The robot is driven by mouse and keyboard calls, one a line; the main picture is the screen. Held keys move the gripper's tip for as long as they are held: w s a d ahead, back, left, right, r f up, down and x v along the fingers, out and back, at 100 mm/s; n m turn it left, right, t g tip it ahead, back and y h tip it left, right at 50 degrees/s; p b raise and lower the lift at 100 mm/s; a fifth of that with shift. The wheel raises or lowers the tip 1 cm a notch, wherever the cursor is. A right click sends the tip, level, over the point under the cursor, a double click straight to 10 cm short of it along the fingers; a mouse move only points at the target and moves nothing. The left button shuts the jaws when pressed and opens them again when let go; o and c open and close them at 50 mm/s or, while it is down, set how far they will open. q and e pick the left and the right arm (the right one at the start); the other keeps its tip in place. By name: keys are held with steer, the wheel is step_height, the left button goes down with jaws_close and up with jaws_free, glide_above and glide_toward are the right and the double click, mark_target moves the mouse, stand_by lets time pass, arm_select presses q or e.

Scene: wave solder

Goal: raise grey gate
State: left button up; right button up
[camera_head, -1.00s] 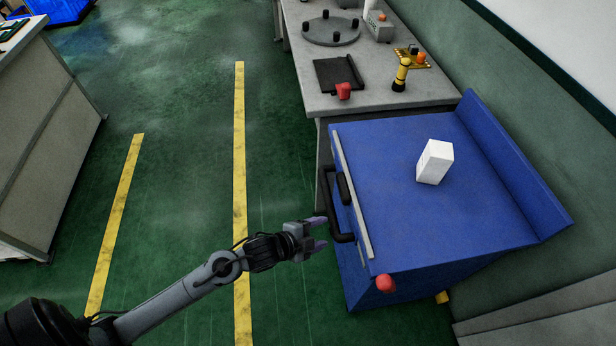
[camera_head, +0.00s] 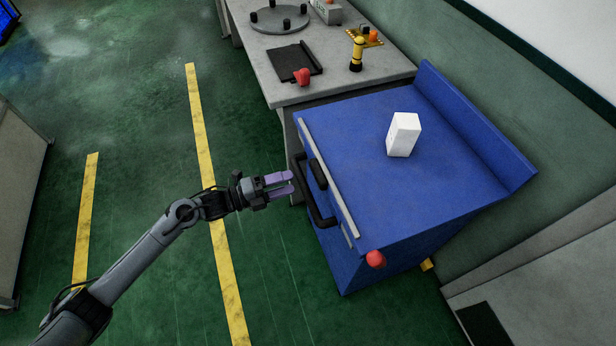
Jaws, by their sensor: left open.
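A long grey strip (camera_head: 336,192), which looks like the grey gate, runs along the left upper edge of the blue machine (camera_head: 430,180). Two black handles are on that side: a larger outer one (camera_head: 302,185) and a smaller one (camera_head: 318,174) close to the strip. My left gripper (camera_head: 291,183) is open and empty, with its purple fingers pointing right at the larger handle. The fingertips look very close to that handle; I cannot tell whether they touch it. My right gripper is out of view.
A white block (camera_head: 403,135) stands on the blue top. A red knob (camera_head: 375,259) sticks out at the near corner. A grey bench (camera_head: 345,88) with a turntable (camera_head: 281,19) and small items stands behind.

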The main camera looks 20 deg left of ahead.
mark_target(314, 175)
arm_select(q)
steer(key=b+x, duration=0.1)
steer(key=x, duration=0.6)
steer(key=shift+w+d, duration=0.15)
steer(key=shift+d, duration=0.05)
jaws_close()
